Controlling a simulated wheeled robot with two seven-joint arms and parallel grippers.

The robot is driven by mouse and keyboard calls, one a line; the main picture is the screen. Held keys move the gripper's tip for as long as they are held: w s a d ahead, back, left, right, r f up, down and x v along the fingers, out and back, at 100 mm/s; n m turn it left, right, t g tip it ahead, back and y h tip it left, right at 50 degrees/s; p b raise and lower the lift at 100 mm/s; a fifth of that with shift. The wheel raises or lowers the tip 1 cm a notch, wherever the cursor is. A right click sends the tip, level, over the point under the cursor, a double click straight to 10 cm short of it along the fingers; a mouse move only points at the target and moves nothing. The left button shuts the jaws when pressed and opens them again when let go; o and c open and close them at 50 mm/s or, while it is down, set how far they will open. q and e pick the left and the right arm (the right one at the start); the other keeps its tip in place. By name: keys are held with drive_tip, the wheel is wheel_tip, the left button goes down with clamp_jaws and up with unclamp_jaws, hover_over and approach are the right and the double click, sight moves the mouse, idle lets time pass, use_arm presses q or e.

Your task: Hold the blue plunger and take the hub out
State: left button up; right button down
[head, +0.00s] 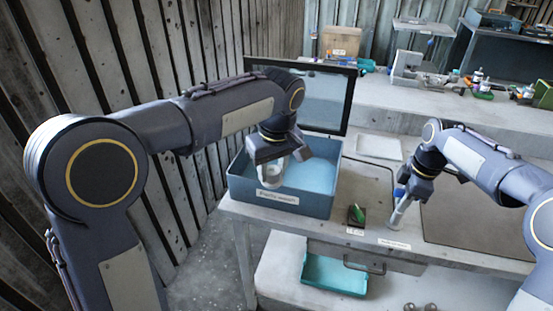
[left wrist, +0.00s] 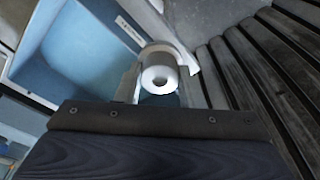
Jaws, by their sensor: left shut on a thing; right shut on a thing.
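My left gripper (head: 274,172) is shut on the hub (left wrist: 158,78), a pale ring-like part with a round hole. It holds the hub over the blue bin (head: 280,205) with a label on its front; in the left wrist view the hub sits between the two fingers, with the bin (left wrist: 75,55) beside it. My right gripper (head: 404,192) is shut at the blue plunger (head: 398,193), which shows as a small blue tip above a grey slanted cylinder (head: 401,213) at the bench's front. The exact finger contact there is too small to see.
A small dark block with a green part (head: 357,214) stands between the bin and the cylinder. A dark-framed panel (head: 325,95) rises behind the bin. A teal tray (head: 334,274) sits on the lower shelf. A slatted wall (head: 120,60) stands at the left.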

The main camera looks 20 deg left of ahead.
idle(0.4)
drive_tip(key=shift+r, duration=2.25)
drive_tip(key=c, duration=1.3)
unclamp_jaws()
drive_tip(key=shift+r, duration=0.1)
